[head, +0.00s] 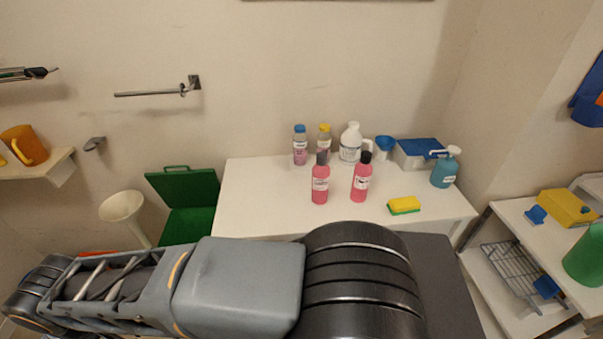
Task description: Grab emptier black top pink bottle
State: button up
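Two pink bottles with black tops stand upright and apart near the middle of the white table (260,205). The left pink bottle (320,183) is in front of the yellow-capped bottle. The right pink bottle (361,182) is in front of the white jug. Both look pink up to about the shoulder, and I cannot tell which is emptier. My arm crosses the bottom of the head view, in front of the table. My gripper cannot be made out in this view.
Behind the pink bottles stand a blue-capped bottle (300,148), a yellow-capped bottle (324,138) and a white jug (351,142). A yellow-green sponge (404,205) and teal pump bottle (444,170) are at right. The table's left part is clear. A green bin (190,195) stands left.

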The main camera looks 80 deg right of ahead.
aim_at(363, 168)
jog(key=u, duration=0.5)
jog(key=k, duration=1.05)
jog(key=z, duration=1.3)
